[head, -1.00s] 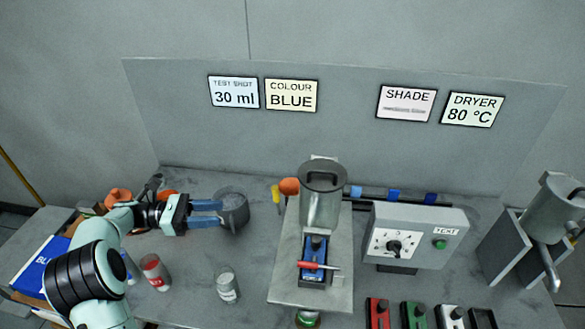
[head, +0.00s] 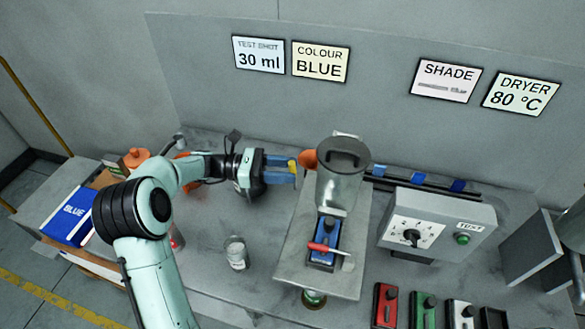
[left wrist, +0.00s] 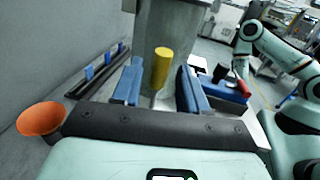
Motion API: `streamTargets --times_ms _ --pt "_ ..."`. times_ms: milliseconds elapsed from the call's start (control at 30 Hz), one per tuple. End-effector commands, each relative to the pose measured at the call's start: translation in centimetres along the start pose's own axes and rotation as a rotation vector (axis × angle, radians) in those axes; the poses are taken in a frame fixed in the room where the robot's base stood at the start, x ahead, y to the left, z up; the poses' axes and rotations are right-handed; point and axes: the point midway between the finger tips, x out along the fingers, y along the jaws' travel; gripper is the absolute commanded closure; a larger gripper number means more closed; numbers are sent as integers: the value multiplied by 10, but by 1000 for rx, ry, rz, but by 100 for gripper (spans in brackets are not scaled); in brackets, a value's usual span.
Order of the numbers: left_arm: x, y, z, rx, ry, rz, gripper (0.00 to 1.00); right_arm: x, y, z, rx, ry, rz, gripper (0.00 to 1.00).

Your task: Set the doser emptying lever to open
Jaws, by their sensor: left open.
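The doser is a grey canister (head: 342,178) on a light stand plate. An upright yellow handle (head: 292,166) stands at its left side, and I take it for the emptying lever. My left gripper (head: 296,176) is open at this handle. In the left wrist view the yellow handle (left wrist: 161,68) rises between the two blue fingers (left wrist: 158,88), with gaps visible on both sides. A red-handled lever (head: 322,248) sits on a blue block in front of the canister. My right arm shows in the left wrist view, but its gripper cannot be made out.
An orange cup (head: 308,158) is close behind the gripper. A grey control box (head: 436,230) stands right of the doser. A clear jar (head: 236,252) is on the bench at front left. Red, green and white blocks line the front right edge.

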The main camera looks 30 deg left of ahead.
Motion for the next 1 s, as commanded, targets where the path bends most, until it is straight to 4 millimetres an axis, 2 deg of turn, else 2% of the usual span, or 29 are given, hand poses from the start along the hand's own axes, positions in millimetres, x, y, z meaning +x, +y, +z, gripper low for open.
streamTargets --times_ms 33,200,500,633,1000 --pt "7 0 1 0 -2 -2 57 -1 -1 -1 0 1 0 57" --pt "19 0 0 1 -1 -1 57 -2 -1 -1 -1 2 -1 57" --pt "20 0 0 1 0 0 57 -2 -1 -1 -1 2 -1 57" --pt "20 0 0 1 0 0 99 -2 -1 -1 -1 2 -1 57" --pt "25 -3 -2 19 -3 -1 100 4 2 2 1 -3 1 57"
